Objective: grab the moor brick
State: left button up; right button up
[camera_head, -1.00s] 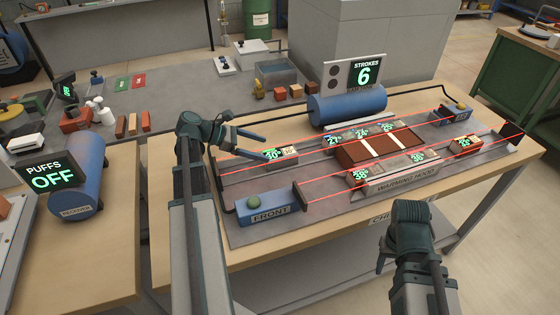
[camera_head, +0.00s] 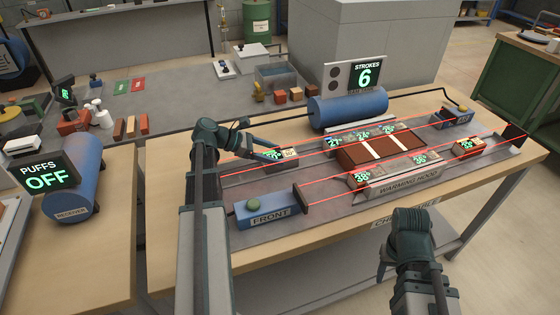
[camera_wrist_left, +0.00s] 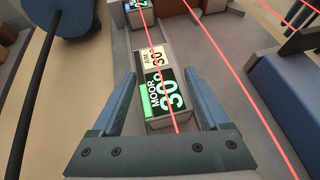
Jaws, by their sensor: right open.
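The moor brick (camera_wrist_left: 166,97) carries a dark label reading MOOR and 30 with a green strip. It lies on the grey bed and also shows at the left of the bed in the head view (camera_head: 271,158). My left gripper (camera_wrist_left: 158,78) is open, with one blue finger on each side of the brick. Whether the fingers touch it, I cannot tell. In the head view my left gripper (camera_head: 270,150) partly covers the brick. My right gripper (camera_head: 391,262) is open in front of the table, away from the bricks.
A cream-labelled block (camera_wrist_left: 152,59) sits directly beyond the moor brick. Red beams run along the bed. The blue FRONT block (camera_head: 268,214) stands in front, the warming hood (camera_head: 408,180) to the right, and a blue cylinder (camera_head: 347,106) behind.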

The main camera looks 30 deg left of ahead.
aim_at(274, 156)
pick_arm(q)
grip_shut()
jog(key=shift+r, duration=0.15)
notch_tip(274, 156, up, 10)
jog(key=p, duration=1)
